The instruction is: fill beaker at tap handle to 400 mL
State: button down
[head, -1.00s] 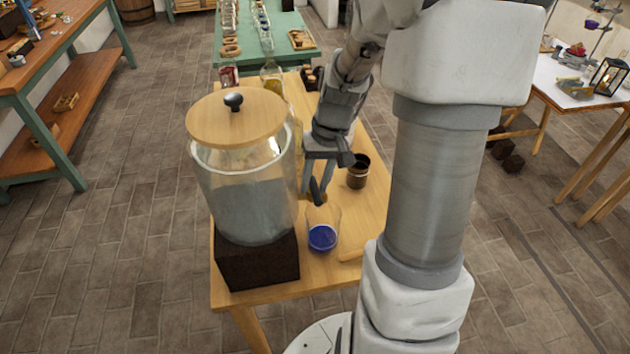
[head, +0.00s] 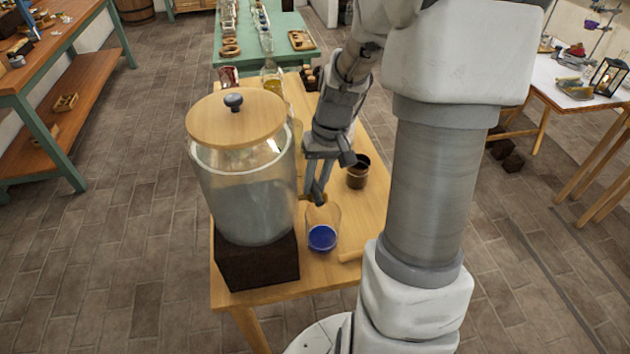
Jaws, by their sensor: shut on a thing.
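A large glass dispenser (head: 243,195) with a round wooden lid and clear liquid stands on a dark block (head: 257,262) at the left of the table. A clear glass beaker (head: 323,224) stands upright beside it, with blue at its bottom. The liquid level and scale marks are too small to read. My gripper (head: 317,194) points down just above the beaker's rim, right of the dispenser. Its fingers are closed on the small brownish tap handle (head: 319,202), which they mostly hide.
The wooden table (head: 285,277) bears a dark brown cup (head: 358,172) right of my gripper and a wooden rod (head: 349,256) near the beaker. Bottles stand behind the dispenser. A green table (head: 285,48) with glassware is farther back.

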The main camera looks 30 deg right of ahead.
jog(key=shift+d+n, duration=0.15)
jog(key=shift+n, duration=0.95)
jog(key=shift+r, duration=0.1)
jog(key=shift+n+g, duration=0.3)
jog(key=shift+m, duration=1.3)
jog(key=shift+a+m+t, duration=0.2)
jog(key=shift+m+t, duration=0.2)
jog(key=shift+m, duration=0.3)
